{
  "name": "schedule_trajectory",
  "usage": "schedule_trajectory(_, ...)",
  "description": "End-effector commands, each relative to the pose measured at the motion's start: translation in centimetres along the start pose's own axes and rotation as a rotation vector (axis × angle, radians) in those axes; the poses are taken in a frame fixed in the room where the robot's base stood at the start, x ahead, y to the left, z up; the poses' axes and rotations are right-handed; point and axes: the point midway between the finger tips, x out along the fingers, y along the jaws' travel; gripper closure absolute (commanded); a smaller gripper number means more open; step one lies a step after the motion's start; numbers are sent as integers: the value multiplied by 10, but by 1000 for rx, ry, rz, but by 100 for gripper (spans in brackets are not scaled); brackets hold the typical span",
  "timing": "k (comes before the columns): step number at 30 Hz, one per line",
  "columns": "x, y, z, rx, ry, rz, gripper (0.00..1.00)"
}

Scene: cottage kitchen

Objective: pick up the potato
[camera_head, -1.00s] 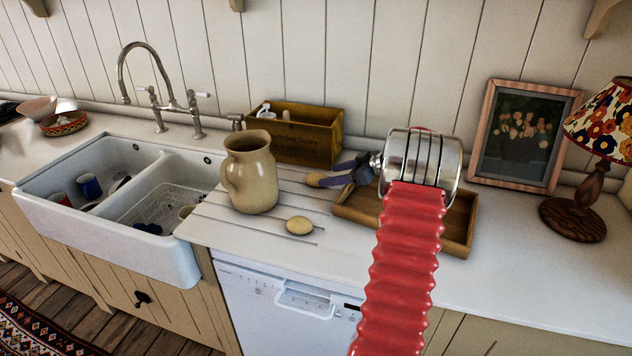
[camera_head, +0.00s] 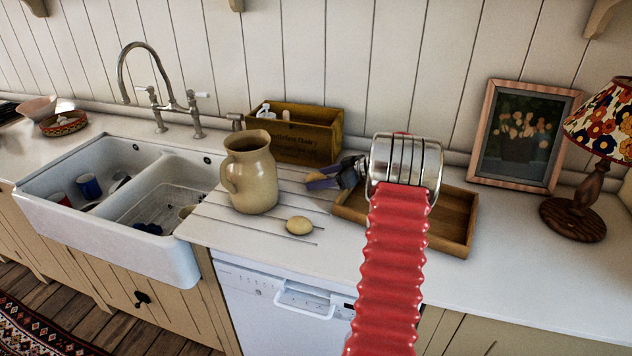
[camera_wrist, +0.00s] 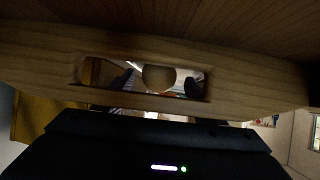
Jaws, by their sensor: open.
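The potato (camera_head: 299,225) is a small pale yellow-brown oval. It lies on the white counter in front of the jug, on the grooved part. My gripper (camera_head: 322,180) is open, behind the potato and slightly to its right in the picture, apart from it. A tan patch shows beside its dark fingers; I cannot tell what it is. In the wrist view, a wooden panel (camera_wrist: 45,65) with a slot fills much of the picture. Through the slot a round tan shape (camera_wrist: 159,78) shows between dark shapes; I cannot tell whether it is a potato.
A beige jug (camera_head: 252,175) stands left of the potato. A wooden box (camera_head: 300,140) is at the wall. A low wooden tray (camera_head: 462,222) lies under my arm. The double sink (camera_head: 160,255) is left. A picture frame (camera_head: 480,130) and lamp (camera_head: 575,215) are right.

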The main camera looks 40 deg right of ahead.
Motion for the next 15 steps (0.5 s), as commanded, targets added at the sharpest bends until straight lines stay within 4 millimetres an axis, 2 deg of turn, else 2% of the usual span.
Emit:
schedule_trajectory(7,0,0,0,0,0,0,36)
schedule_trajectory(15,0,0,0,0,0,0,54)
